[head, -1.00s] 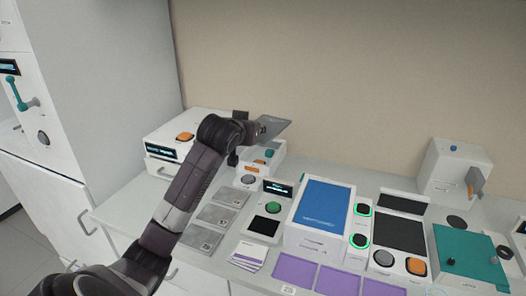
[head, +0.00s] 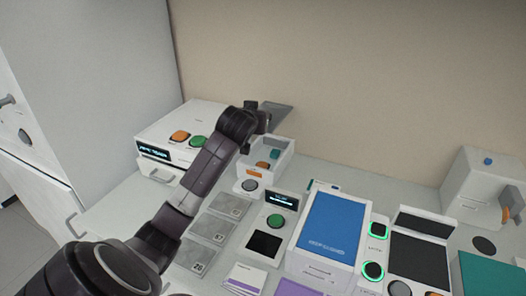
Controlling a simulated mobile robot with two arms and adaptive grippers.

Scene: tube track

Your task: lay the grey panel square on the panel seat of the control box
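The grey panel (head: 281,113) is a thin flat plate held in the air above and behind a small open-topped white box (head: 277,173). That box has teal and orange parts inside and a grey round button on its front; it looks like the control box, though I cannot read a label. My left gripper (head: 261,119) is shut on the panel's left end. The panel is apart from the box's rim. My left gripper and wrist hide part of the box's back left side. My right gripper is out of view.
A white device (head: 158,134) with orange and green buttons stands left of the box. Grey numbered tiles (head: 207,227), a small display unit (head: 283,199) and a blue-topped box (head: 333,222) lie in front and to the right. The wall is close behind.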

